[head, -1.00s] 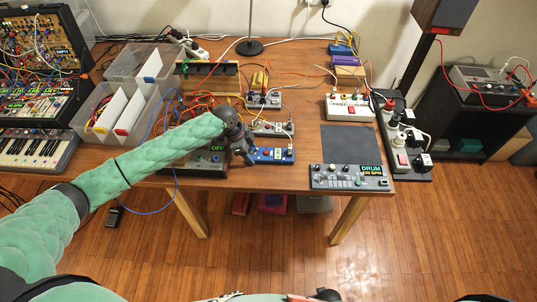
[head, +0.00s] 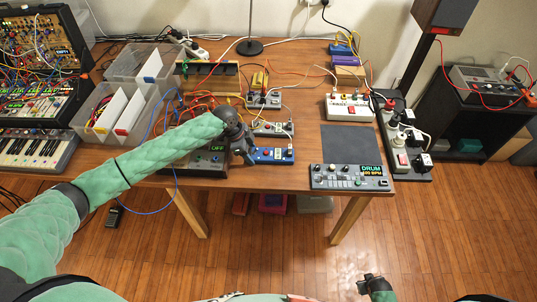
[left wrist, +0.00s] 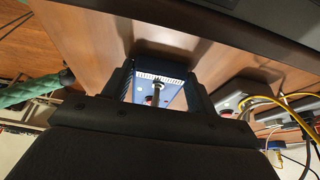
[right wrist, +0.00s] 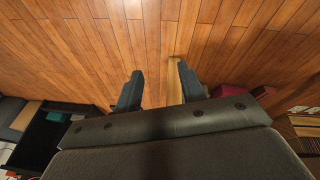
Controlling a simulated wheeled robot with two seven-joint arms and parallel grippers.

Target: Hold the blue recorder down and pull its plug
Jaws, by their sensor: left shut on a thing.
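The blue recorder (head: 275,155) is a small flat blue box near the table's front edge, left of the drum machine. My left gripper (head: 248,159) is at its left end in the head view and covers that end. In the left wrist view the blue box (left wrist: 172,94) lies between the two fingers (left wrist: 158,90), which are shut on it. A dark upright post with a metal shaft stands on the box there; I cannot tell if it is the plug. My right gripper (head: 372,281) is low at the bottom, away from the table. Its fingers (right wrist: 158,75) are apart and empty.
A grey pedal (head: 272,129) stands just behind the recorder. A box marked OFF (head: 208,160) lies left, partly under my arm. A drum machine (head: 348,177) and a dark mat (head: 349,144) are right. Loose cables cross the table. Bare floor lies below the right gripper.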

